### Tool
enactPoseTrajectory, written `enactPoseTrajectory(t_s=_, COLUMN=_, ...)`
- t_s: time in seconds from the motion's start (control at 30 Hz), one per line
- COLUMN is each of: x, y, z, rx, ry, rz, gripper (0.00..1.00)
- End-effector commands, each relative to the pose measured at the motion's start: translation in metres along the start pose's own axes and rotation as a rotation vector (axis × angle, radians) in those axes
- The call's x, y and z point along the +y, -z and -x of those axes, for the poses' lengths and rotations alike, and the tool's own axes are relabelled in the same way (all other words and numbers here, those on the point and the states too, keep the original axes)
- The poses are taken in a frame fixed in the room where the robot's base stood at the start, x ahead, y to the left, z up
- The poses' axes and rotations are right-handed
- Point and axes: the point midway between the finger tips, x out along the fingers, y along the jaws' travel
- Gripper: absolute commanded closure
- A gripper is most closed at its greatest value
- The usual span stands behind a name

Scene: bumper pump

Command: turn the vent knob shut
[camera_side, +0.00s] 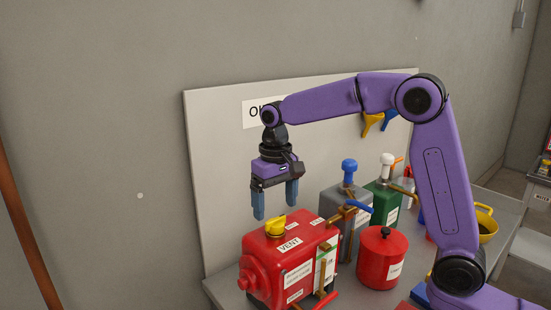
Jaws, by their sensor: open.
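The vent knob (276,223) is a small yellow knob on top of a red tank (262,264), beside a white label reading VENT. My gripper (275,213) points straight down above the knob, its two blue-grey fingers apart and empty. The fingertips look to be just above or around the height of the knob's top; exact clearance cannot be told from this one view. The knob's far side and its exact turn angle are hard to make out.
Behind the tank stand a grey container with a blue top (349,172) and a green one with a white top (387,160). A round red can (382,258) is at right, a yellow cup (486,226) farther right. A pale backboard (222,180) rises behind.

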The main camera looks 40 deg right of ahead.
Motion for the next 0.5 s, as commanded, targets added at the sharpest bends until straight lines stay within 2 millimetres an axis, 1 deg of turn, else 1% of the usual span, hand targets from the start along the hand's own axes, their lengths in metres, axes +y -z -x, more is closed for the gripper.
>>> enactPoseTrajectory(t_s=0.03, x=-0.001, y=0.001, z=0.012, rx=0.006, ry=0.002, rz=0.0, gripper=0.13)
enactPoseTrajectory(t_s=0.2, x=-0.001, y=0.001, z=0.048, rx=0.005, ry=0.002, rz=0.0, gripper=0.13)
enactPoseTrajectory(t_s=0.33, x=0.0, y=0.0, z=0.073, rx=0.005, ry=0.002, rz=0.0, gripper=0.13)
enactPoseTrajectory(t_s=0.5, x=0.0, y=0.0, z=0.1, rx=0.003, ry=0.001, rz=0.0, gripper=0.13)
